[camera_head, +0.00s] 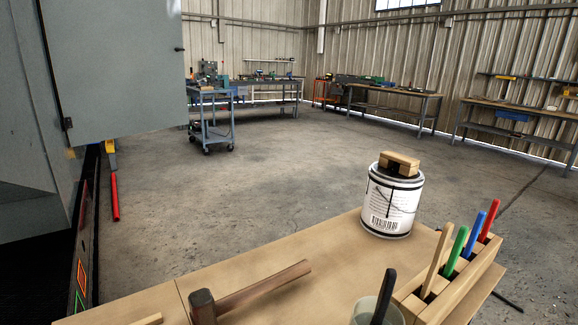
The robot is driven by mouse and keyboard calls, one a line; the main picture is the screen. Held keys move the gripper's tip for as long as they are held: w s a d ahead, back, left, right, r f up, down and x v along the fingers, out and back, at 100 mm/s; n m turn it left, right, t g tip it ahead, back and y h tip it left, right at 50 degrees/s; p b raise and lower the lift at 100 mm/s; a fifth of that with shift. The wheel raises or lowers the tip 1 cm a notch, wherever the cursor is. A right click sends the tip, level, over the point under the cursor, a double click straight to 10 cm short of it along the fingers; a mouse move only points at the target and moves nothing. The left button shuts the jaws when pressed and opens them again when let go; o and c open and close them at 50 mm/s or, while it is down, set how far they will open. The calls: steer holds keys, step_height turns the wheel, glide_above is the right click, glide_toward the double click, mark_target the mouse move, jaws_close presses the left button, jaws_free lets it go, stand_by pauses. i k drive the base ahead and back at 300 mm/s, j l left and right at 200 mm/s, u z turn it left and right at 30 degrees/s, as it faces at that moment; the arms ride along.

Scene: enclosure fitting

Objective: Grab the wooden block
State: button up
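A small light wooden block (400,160) lies on top of a white labelled can (390,205). A dark patch shows on the block's near side. The can stands upright near the far right edge of a wooden table (280,250). Another piece of light wood (147,319) is cut off at the bottom edge; I cannot tell what it is. My gripper is not in view.
A hammer (250,292) lies on the table's near side. A cup (372,314) holds a black-handled item. A wooden holder (460,290) with several coloured handles stands at right. A grey cabinet (120,70) rises at left. Workbenches and a trolley (210,115) stand far back.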

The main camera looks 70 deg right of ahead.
mark_target(409, 167)
steer(key=z, duration=2.45)
